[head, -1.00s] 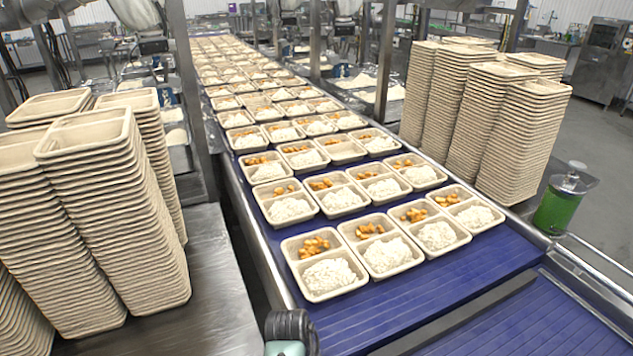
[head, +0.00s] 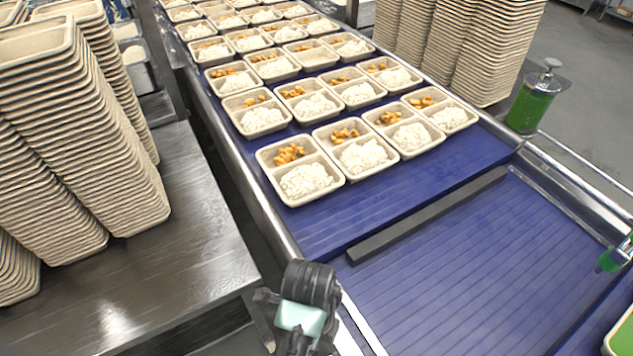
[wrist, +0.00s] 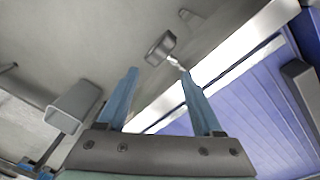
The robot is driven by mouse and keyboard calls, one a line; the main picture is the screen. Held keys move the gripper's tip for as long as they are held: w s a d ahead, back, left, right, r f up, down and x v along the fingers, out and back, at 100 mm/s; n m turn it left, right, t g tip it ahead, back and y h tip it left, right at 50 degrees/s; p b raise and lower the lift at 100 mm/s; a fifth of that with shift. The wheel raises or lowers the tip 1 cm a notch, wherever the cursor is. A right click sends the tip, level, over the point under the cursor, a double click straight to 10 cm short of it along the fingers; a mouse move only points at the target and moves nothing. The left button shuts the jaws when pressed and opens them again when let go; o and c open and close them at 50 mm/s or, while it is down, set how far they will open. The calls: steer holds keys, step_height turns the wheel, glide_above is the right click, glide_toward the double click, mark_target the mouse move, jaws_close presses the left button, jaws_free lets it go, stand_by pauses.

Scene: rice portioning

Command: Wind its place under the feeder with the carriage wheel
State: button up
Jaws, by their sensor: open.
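My gripper (wrist: 162,103) shows in the wrist view with its two blue fingers spread apart and nothing between them. I cannot tell whether this is part of the carriage wheel. No feeder can be made out for certain. In the head view, rows of two-compartment trays (head: 301,203) stand on the blue conveyor (head: 440,180). Most hold white rice and orange pieces.
A dark bar (head: 428,215) crosses the belt in front of the trays. Tall stacks of empty trays (head: 95,130) stand on the steel table (head: 190,240) at left, with more stacks (head: 440,45) at back right. A green pump bottle (head: 531,100) stands beside the right rail.

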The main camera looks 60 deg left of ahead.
steer(key=f+m, duration=0.2)
steer(key=f, duration=0.2)
steer(key=f+m, duration=0.2)
steer(key=f, duration=0.2)
steer(key=d+f+m+y+b, duration=0.1)
steer(key=f+m, duration=0.2)
steer(key=f, duration=0.1)
steer(key=shift+s+d, duration=0.1)
steer(key=shift+s, duration=0.05)
jaws_close()
stand_by(0.4)
